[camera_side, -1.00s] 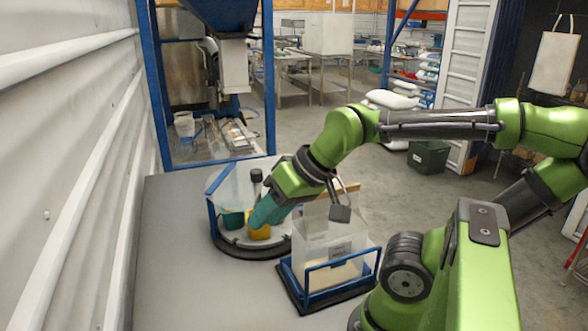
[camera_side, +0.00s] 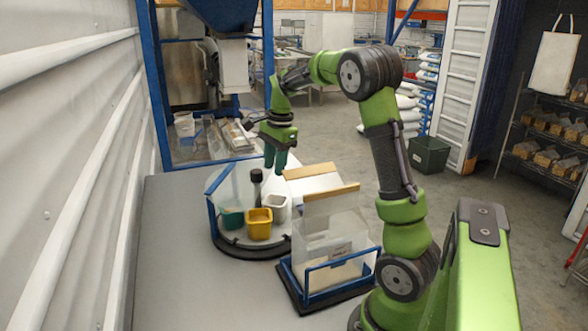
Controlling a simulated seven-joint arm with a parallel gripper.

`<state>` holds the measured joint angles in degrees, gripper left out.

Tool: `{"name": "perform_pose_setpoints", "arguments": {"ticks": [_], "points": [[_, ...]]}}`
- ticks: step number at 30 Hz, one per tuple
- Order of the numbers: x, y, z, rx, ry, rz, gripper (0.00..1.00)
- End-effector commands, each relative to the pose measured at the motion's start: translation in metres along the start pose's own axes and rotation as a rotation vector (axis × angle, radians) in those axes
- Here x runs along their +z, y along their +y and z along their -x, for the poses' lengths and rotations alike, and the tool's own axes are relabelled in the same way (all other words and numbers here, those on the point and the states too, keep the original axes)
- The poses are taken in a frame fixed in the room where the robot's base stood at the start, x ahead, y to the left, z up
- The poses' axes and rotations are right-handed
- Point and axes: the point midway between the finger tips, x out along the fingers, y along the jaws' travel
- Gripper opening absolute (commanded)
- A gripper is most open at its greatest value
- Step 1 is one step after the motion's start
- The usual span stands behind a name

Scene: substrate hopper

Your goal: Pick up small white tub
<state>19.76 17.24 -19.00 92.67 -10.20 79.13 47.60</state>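The small white tub (camera_side: 281,214) stands upright on a round white tray (camera_side: 238,245) with a dark rim, just right of and behind a yellow tub (camera_side: 259,230). My gripper (camera_side: 275,170) points down above the white tub, its fingertips clear of the rim. Its two teal fingers show a narrow gap with nothing between them, so it looks open and empty.
A teal tub (camera_side: 232,218) and a dark-capped post or bottle (camera_side: 256,186) share the tray, close to the white tub. A clear bin with a wooden-edged top (camera_side: 330,192) stands in a blue frame (camera_side: 338,277) to the right. The grey table (camera_side: 180,260) is bare at left.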

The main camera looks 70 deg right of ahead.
Motion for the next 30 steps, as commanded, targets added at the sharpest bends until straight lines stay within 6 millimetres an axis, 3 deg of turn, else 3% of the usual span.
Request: {"name": "perform_pose_setpoints", "arguments": {"ticks": [1, 4, 6, 10, 17, 30], "points": [[-0.024, -0.012, -0.008, 0.038, 0.029, -0.173, 0.34], [-0.053, -0.028, -0.011, 0.08, 0.079, -0.512, 0.34], [-0.061, -0.036, -0.006, 0.087, 0.101, -0.7, 0.34], [-0.056, -0.041, 0.011, 0.08, 0.101, -0.925, 0.34], [-0.053, -0.036, -0.004, 0.101, 0.099, -1.03, 0.34], [-0.056, -0.024, -0.091, 0.099, 0.099, -1.026, 0.34]]}}
